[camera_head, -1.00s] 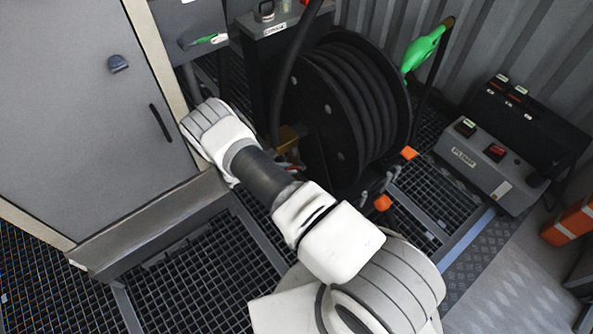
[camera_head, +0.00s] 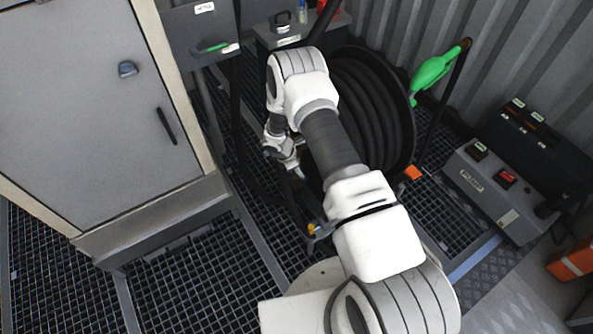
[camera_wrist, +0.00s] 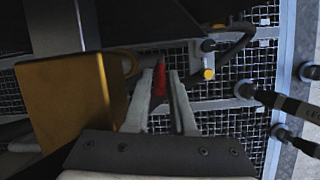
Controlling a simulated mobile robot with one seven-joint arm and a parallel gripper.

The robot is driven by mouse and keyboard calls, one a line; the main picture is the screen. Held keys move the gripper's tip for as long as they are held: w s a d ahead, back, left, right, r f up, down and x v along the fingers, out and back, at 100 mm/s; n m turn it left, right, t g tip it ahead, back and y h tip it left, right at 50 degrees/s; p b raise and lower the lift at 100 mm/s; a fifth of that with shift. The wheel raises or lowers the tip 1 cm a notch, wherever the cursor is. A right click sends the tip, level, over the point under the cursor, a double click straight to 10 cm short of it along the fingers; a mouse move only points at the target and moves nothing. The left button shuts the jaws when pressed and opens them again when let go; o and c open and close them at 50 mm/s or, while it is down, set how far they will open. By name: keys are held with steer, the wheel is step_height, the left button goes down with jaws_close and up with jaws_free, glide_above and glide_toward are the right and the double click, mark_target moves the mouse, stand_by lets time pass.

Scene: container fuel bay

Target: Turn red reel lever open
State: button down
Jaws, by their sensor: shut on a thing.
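The red reel lever (camera_wrist: 159,82) shows in the wrist view as a short red piece between my fingertips. My gripper (camera_wrist: 161,85) is shut on it, one pale finger on each side. A yellow valve block (camera_wrist: 62,100) is left of the fingers. In the head view my gripper (camera_head: 298,172) points down at the near left side of the black hose reel (camera_head: 375,115). The lever is hidden there behind my wrist and arm.
A grey cabinet (camera_head: 80,110) stands at the left. A green nozzle (camera_head: 434,72) is at the reel's right. A grey control box (camera_head: 492,188) stands further right. In the wrist view, a yellow-ended fitting (camera_wrist: 208,73) and dark hoses lie right of my fingers. Grating covers the floor.

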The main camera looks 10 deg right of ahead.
steer(key=shift+w+d+r+g+y, duration=0.2)
steer(key=shift+d+y, duration=0.2)
steer(key=shift+y, duration=0.2)
steer(key=shift+w+d+r+g+y, duration=0.1)
steer(key=shift+w+d+g+y, duration=0.1)
steer(key=shift+d+y, duration=0.3)
steer(key=shift+a, duration=0.1)
steer(key=c, duration=0.8)
jaws_free()
steer(key=shift+o, duration=0.2)
steer(key=shift+s+a, duration=0.1)
